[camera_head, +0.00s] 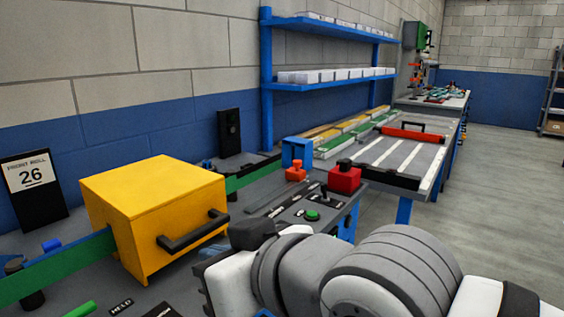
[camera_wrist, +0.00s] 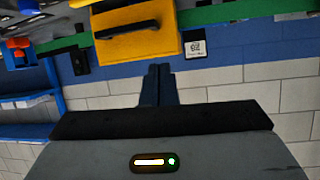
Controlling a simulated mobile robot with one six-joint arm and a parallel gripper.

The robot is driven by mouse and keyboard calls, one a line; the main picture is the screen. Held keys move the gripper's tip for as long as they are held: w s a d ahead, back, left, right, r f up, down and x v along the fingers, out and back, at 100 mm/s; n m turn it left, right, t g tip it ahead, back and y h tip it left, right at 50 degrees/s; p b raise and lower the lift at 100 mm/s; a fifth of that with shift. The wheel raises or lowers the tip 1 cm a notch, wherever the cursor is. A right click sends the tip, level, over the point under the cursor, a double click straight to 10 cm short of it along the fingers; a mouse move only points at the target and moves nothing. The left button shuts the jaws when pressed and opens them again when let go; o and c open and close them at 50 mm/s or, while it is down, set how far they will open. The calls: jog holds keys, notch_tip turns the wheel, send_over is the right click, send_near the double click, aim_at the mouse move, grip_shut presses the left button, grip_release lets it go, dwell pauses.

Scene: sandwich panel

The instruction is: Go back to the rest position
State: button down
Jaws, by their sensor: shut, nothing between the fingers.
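My gripper (camera_wrist: 158,70) shows in the wrist view with its two dark fingers together and nothing between them. It is clear of the yellow box (camera_head: 155,210), which lies just beyond the fingertips in the picture. The wrist view is upside down, with the yellow box (camera_wrist: 135,32) at the top. My grey and white arm fills the lower right of the head view, in front of the bench. I cannot make out the fingers in the head view.
A green rail (camera_head: 58,267) runs along the bench past the yellow box with its black handle. Blue shelves (camera_head: 330,84) stand behind. Floor at right is free.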

jog(key=w+d+r+m+h+p, duration=0.1)
jog(key=w+r+m+h+p, duration=0.35)
jog(key=w+r+p, duration=0.85)
jog(key=s+d+f+m+g+h+p, duration=0.1)
jog(key=s+d+f+g+p, duration=0.1)
jog(key=d, duration=0.5)
jog(key=s+d+f+m+g+h+p, duration=0.1)
jog(key=s+d+f+g+h+p, duration=0.1)
jog(key=s+d+f+p, duration=0.2)
jog(key=s+d+f+m+g+h+p, duration=0.2)
jog(key=d+f, duration=0.4)
jog(key=d, duration=0.4)
jog(key=shift+s+f+g+p, duration=0.25)
jog(key=shift+s+p, duration=0.45)
jog(key=shift+p, duration=0.4)
